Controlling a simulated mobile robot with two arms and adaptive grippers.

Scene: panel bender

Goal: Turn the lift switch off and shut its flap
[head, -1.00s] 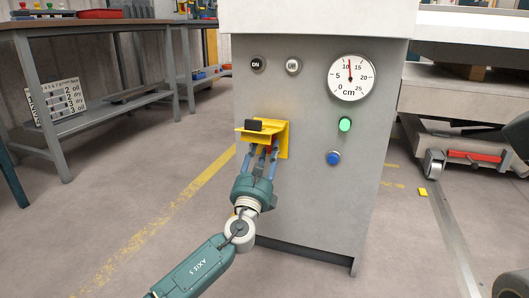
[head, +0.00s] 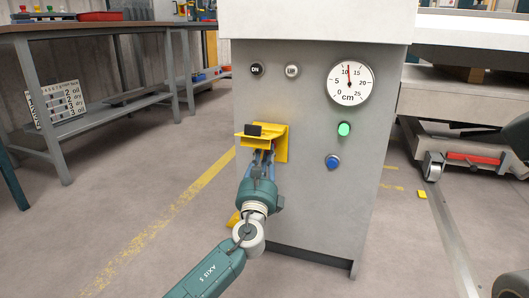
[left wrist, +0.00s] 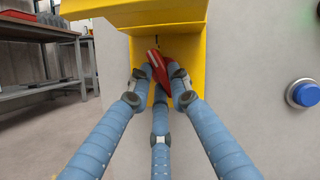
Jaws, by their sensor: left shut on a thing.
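The yellow switch box (head: 281,143) is on the front of the grey cabinet, with its yellow flap (head: 271,130) raised and sticking out over the opening. The flap carries a black block (head: 253,130) on its outer end. In the left wrist view the red switch handle (left wrist: 158,68) sits tilted in front of the yellow back plate (left wrist: 190,50). My left gripper (head: 263,155) reaches in from below, under the flap. In the left wrist view its blue fingers (left wrist: 160,80) are closed around the red handle. My right gripper is not in view.
The cabinet (head: 320,200) also has DN and UP buttons, a cm dial (head: 350,84) with its needle near 11, a lit green lamp (head: 344,129) and a blue button (head: 333,161) to the right. A workbench (head: 90,100) stands at the left.

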